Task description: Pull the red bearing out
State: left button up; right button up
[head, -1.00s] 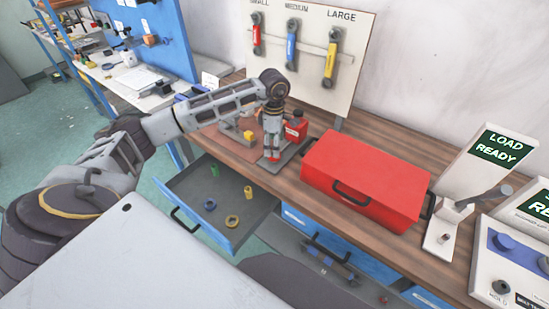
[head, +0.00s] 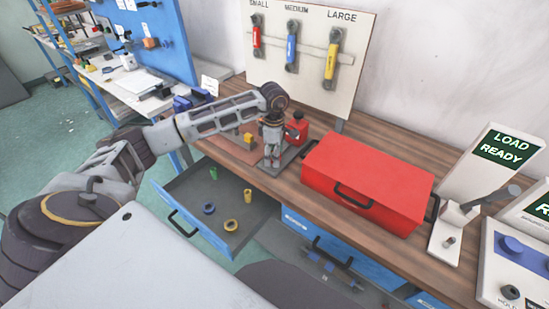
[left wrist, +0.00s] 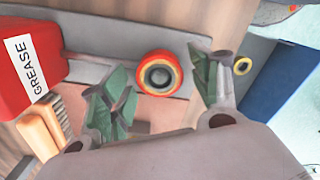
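The red bearing (left wrist: 146,73), a red ring with a yellow rim and dark centre, sits on a grey plate (left wrist: 185,85) in the left wrist view. My left gripper (left wrist: 165,88) is open, with its two green-padded fingers apart on either side of the bearing. I cannot tell whether either finger touches it. In the head view my left gripper (head: 272,160) points down at the grey fixture on the bench and hides the bearing. My right gripper is not in view.
A red grease container (left wrist: 28,62) and a brush (left wrist: 45,125) lie close to the left gripper. A red toolbox (head: 368,175) stands to the right. An open drawer (head: 185,190) below holds several small rings. Wrenches hang on a board (head: 310,50) behind.

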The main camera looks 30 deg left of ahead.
pick_arm(q)
jog(key=c, duration=1)
jog(key=shift+r, duration=0.1)
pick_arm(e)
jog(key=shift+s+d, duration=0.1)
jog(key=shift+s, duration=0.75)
pick_arm(q)
jog(key=shift+r+p, duration=0.3)
jog(key=shift+r, duration=0.2)
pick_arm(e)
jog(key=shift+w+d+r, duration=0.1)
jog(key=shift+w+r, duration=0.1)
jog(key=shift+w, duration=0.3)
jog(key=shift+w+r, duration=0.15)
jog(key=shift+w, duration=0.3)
pick_arm(q)
jog(key=shift+r, duration=0.2)
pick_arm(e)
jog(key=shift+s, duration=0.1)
pick_arm(q)
jog(key=shift+r, duration=0.4)
jog(key=shift+p, duration=0.3)
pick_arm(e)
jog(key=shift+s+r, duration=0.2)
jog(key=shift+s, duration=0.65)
pick_arm(q)
jog(key=shift+r, duration=0.15)
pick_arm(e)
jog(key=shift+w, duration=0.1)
